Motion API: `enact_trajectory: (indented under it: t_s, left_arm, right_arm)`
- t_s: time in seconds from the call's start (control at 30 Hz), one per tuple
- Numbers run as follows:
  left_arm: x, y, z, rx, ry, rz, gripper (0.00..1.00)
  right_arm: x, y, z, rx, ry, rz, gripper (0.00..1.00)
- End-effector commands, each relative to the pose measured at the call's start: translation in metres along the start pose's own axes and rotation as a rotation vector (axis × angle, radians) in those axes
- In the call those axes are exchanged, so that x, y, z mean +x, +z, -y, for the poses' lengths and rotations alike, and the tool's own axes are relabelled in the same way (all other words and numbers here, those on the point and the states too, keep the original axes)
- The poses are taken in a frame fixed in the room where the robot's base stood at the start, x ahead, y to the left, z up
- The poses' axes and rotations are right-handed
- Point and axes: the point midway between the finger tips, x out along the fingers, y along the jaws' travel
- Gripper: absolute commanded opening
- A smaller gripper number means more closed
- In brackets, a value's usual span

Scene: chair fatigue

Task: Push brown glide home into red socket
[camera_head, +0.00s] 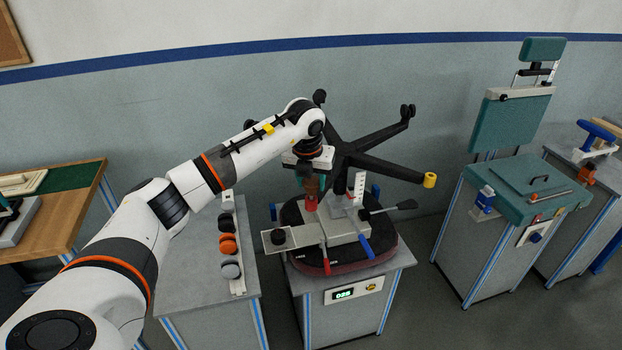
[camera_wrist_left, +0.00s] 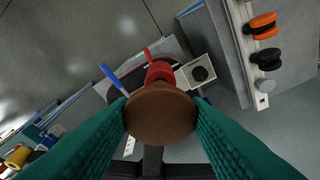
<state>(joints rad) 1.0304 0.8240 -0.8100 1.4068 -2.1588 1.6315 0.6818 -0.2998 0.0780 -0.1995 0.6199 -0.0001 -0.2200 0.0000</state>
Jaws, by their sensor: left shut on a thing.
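The brown glide (camera_head: 312,187) is held in my left gripper (camera_head: 309,178), above the chair base on the middle bench. In the left wrist view the glide (camera_wrist_left: 160,116) is a round brown disc between the two green fingers of my left gripper (camera_wrist_left: 161,106), which is shut on it. The red socket (camera_head: 311,203) stands right below the glide in the head view. In the wrist view the red socket (camera_wrist_left: 159,72) shows just beyond the glide and is partly hidden by it. I cannot tell how deep the glide sits in it. My right gripper is not in view.
A black star-shaped chair base (camera_head: 350,150) rises behind, with a yellow-tipped leg (camera_head: 429,180) to the right. A rail with black, orange and grey casters (camera_head: 228,243) lies on the left bench. A grey fixture (camera_head: 345,232) with red and blue levers surrounds the socket.

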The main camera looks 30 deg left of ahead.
Motion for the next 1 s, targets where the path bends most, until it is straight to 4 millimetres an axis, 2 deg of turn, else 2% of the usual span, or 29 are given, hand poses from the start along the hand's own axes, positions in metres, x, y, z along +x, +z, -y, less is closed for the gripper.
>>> enact_trajectory:
  t_s: [0.63, 0.67, 0.8, 1.0]
  left_arm:
    - [0.017, 0.004, 0.0, -0.001, -0.001, 0.001, 0.22]
    - [0.016, 0.004, 0.0, -0.001, -0.001, 0.0, 0.45]
    - [0.015, 0.004, 0.0, -0.001, -0.001, 0.0, 0.68]
    - [0.015, 0.004, 0.0, 0.0, 0.0, 0.0, 0.68]
  right_arm:
    - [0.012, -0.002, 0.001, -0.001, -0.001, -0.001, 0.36]
    - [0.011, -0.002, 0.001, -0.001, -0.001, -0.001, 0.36]
    - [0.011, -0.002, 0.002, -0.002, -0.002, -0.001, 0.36]
    - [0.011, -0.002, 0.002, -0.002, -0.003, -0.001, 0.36]
